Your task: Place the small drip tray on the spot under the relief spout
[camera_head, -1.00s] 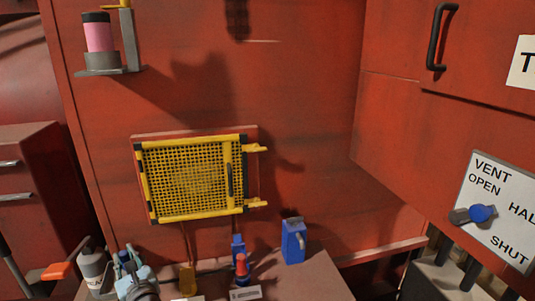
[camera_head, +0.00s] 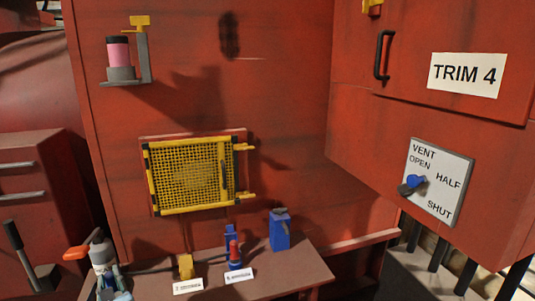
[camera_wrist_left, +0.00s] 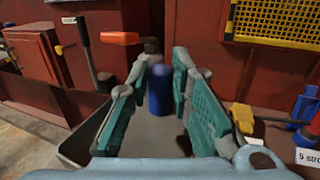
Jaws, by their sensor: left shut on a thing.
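My left gripper (camera_wrist_left: 160,100) has its teal fingers shut on the blue upright grip (camera_wrist_left: 159,90) of the small drip tray. The grey tray (camera_wrist_left: 72,148) shows below the fingers, its rim at the left; the fingers hide part of it. In the head view my left gripper (camera_head: 113,284) is at the bottom left, by the table's left end. The grey relief spout fitting (camera_head: 100,253) with its orange lever (camera_head: 76,253) stands just beyond it; the lever also shows in the wrist view (camera_wrist_left: 119,38). I cannot make out the spot under the spout. My right gripper is out of view.
A yellow mesh guard (camera_head: 190,174) is on the red wall. A vent panel (camera_head: 438,180) is at the right. The table's front right is clear.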

